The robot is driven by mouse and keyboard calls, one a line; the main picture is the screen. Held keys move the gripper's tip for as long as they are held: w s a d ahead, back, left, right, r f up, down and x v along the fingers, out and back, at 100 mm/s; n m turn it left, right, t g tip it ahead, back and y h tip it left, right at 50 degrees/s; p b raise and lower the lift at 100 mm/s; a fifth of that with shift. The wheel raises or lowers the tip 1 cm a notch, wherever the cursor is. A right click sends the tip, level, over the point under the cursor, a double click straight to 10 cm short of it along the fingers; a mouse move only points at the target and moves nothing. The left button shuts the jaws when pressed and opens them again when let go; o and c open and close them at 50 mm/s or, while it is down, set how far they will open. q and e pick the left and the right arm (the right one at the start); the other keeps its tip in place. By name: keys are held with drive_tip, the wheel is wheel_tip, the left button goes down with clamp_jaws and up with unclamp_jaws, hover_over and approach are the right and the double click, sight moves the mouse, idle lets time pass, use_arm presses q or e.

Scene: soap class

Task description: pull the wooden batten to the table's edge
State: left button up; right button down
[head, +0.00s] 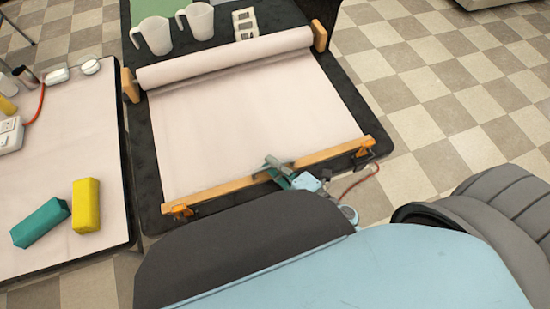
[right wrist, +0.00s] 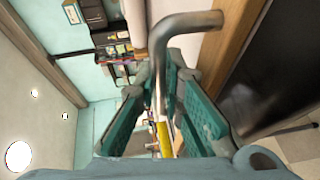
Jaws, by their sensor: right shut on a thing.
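The wooden batten (head: 328,153) lies slantwise across the near part of the dark table (head: 348,92), along the near end of a pale sheet (head: 255,115) that comes off a roll. Its near side is close to the table's near edge, which my body partly hides. My right gripper (head: 279,170) is at the batten's middle. In the right wrist view its teal fingers (right wrist: 160,100) are shut on a bent metal handle (right wrist: 185,24), with the batten's wood (right wrist: 238,42) beside it. My left gripper is not in view.
The roll (head: 225,58) spans the far part between wooden blocks, with two white jugs (head: 153,35) behind. Orange clamps (head: 180,211) (head: 364,147) sit near the batten's ends. A side table at left holds a teal block (head: 41,222) and a yellow block (head: 86,205). Checkered floor lies right.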

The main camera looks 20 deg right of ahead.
drive_tip(key=shift+s+f, duration=0.15)
drive_tip(key=c, duration=2)
unclamp_jaws()
drive_tip(key=shift+o, duration=0.2)
drive_tip(key=shift+s, duration=0.25)
drive_tip(key=v, duration=1.2)
